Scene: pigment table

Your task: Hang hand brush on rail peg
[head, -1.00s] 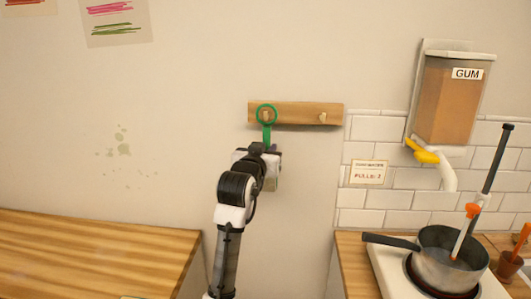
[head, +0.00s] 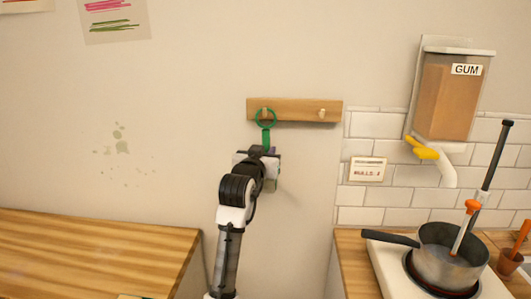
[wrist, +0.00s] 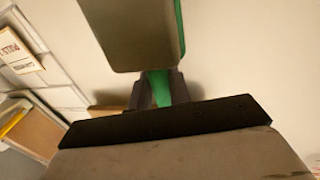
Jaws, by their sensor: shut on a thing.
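The hand brush (head: 266,137) is green, with a ring at the top of its handle, and stands ring-up in front of the wall. My gripper (head: 260,155) is shut on its handle below the ring. The wooden rail (head: 294,110) is on the wall with two pegs. The ring overlaps the left peg (head: 265,112), which shows in the ring's upper part; I cannot tell for sure whether the ring is around it. The right peg (head: 322,113) is bare. In the wrist view the green handle (wrist: 160,86) is between my dark fingers, and the brush's lower part is mostly hidden in the head view.
A wooden counter (head: 90,245) is at the lower left. At the right are a gum dispenser (head: 445,95) with a yellow tap, a small sign (head: 367,169) and a saucepan (head: 448,262) on a hot plate. The wall around the rail is clear.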

